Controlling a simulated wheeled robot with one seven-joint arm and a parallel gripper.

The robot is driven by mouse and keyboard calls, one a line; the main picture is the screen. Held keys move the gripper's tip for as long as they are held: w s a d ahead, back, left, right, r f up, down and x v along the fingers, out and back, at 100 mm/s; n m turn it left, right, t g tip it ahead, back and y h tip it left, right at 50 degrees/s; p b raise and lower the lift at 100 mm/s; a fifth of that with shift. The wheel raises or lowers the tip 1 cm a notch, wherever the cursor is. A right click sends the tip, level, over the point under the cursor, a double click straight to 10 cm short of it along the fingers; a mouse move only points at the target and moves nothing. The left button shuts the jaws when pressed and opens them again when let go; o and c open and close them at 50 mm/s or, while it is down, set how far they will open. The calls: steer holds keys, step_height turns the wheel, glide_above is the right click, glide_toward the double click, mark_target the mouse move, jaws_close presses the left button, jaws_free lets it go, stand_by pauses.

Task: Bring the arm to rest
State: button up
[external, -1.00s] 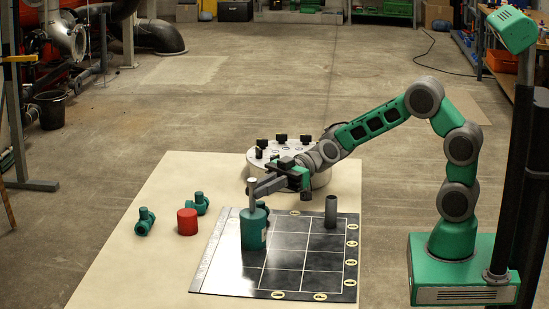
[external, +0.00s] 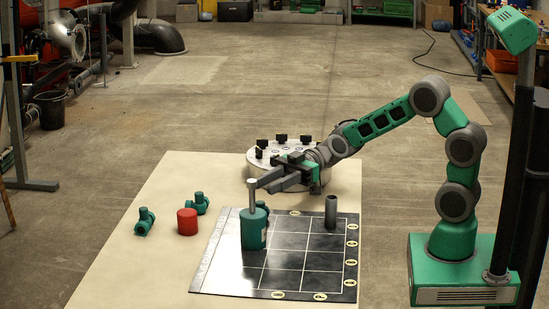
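My gripper (external: 266,185) hangs above the far left part of a black gridded board (external: 305,262), just right of the grey neck of a green bottle-like piece (external: 254,232). Its two fingers look spread, with a gap between them and nothing held. The bottle-like piece stands upright on the board, apart from the fingers as far as I can tell. A smaller green piece (external: 263,208) is partly hidden behind it. My arm reaches out from its base at the right, over a round silver stand.
A dark grey pipe (external: 331,212) stands upright at the board's far right. A red cylinder (external: 187,222) and two green fittings (external: 144,222) (external: 199,204) are left of the board. The round silver stand (external: 320,174) with black knobs is behind. The mat's front left is clear.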

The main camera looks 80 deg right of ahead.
steer(key=v, duration=0.3)
steer(key=shift+s+d, duration=0.25)
steer(key=shift+d, duration=0.05)
steer(key=s+d+m+g+h+p, duration=0.3)
steer(key=s+m+h+p, duration=0.2)
steer(key=s, duration=0.4)
steer(key=s+d+r+m+g+h+p, duration=0.1)
steer(key=s+d+m+g+h+p, duration=0.2)
steer(key=s+h+p, duration=0.5)
steer(key=shift+s+d+r+m+g+p, duration=0.25)
steer(key=shift+s+d+m+p, duration=0.35)
steer(key=shift+d+m, duration=0.3)
